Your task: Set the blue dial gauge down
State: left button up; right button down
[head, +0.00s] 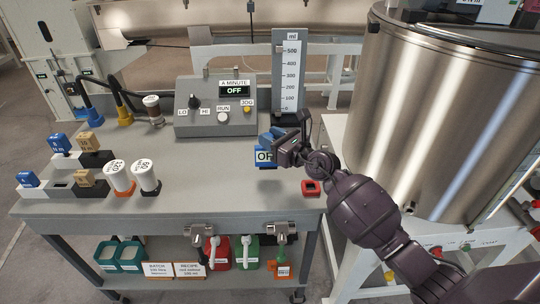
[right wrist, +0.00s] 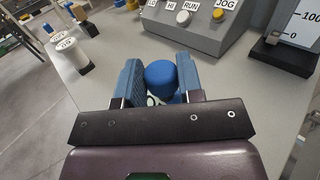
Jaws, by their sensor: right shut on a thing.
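My right gripper (head: 273,138) reaches in from the right over the grey bench. In the right wrist view its two blue finger pads (right wrist: 160,82) are shut on the rounded blue top of the blue dial gauge (right wrist: 160,75). In the head view the gauge's blue body with a white lettered face (head: 264,158) shows just below the fingers, partly hidden by the gripper. I cannot tell whether its base touches the bench. My left gripper is not in view.
The grey bench top (head: 215,180) is clear left of the gauge. A control box (head: 215,120) and a scale column (head: 289,75) stand behind. A red block (head: 311,188) is at right. White cylinders (head: 149,177) and blue and tan blocks stand left. A steel tank (head: 425,110) rises at right.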

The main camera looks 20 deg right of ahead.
notch_tip(320, 180, down, 5)
jog(key=b, duration=0.2)
jog(key=shift+f+b, duration=0.1)
jog(key=shift+b, duration=0.2)
jog(key=shift+f, duration=0.35)
jog(key=shift+r, duration=0.25)
jog(key=c, duration=0.8)
grip_release()
jog(key=shift+o, duration=0.2)
